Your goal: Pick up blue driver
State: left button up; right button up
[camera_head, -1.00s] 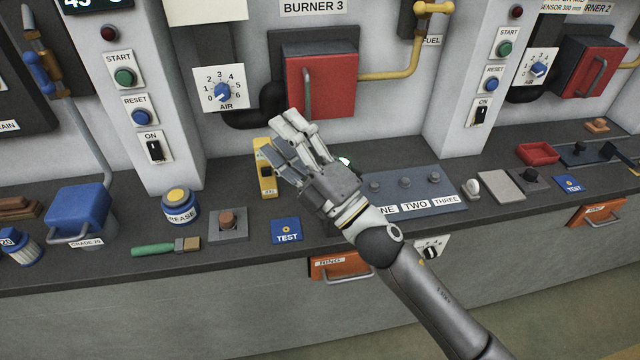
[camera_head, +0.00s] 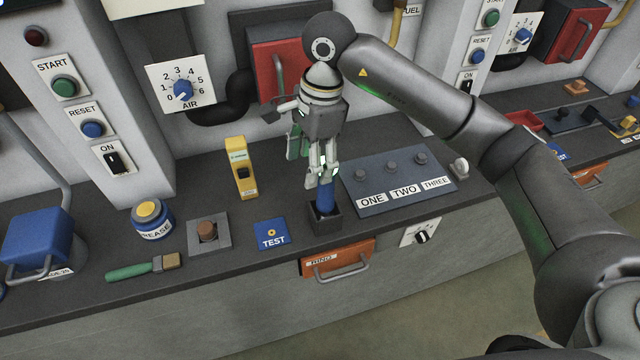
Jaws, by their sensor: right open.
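The blue driver (camera_head: 326,199) stands upright in a small dark square holder (camera_head: 326,221) near the counter's front edge. Its lower blue part shows; its top is hidden by my fingers. My right gripper (camera_head: 323,179) points down from above, open, with its fingertips at the top of the driver. I cannot tell whether they touch it. My left gripper is not in view.
A panel marked ONE, TWO, THREE (camera_head: 398,184) lies right of the holder. A blue TEST tile (camera_head: 271,234) and a yellow device (camera_head: 241,168) are to its left. An orange drawer (camera_head: 338,259) is below. A red burner box (camera_head: 272,66) is behind.

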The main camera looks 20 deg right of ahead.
jog(key=d, duration=0.1)
jog(key=w+d+h, duration=0.1)
jog(key=d+r, duration=0.1)
jog(key=shift+w+d+h, duration=0.2)
jog(key=shift+h, duration=0.1)
jog(key=p, duration=0.2)
send_over(326, 196)
jog(key=w, duration=0.2)
jog(key=f, duration=0.4)
jog(key=shift+s+d+f, duration=0.15)
jog(key=shift+d, duration=0.15)
notch_tip(326, 196, down, 5)
jog(key=p, duration=0.2)
jog(key=shift+p, duration=0.4)
jog(key=shift+f, duration=0.6)
jog(key=c, duration=1.2)
jog(key=shift+r, duration=0.1)
grip_shut()
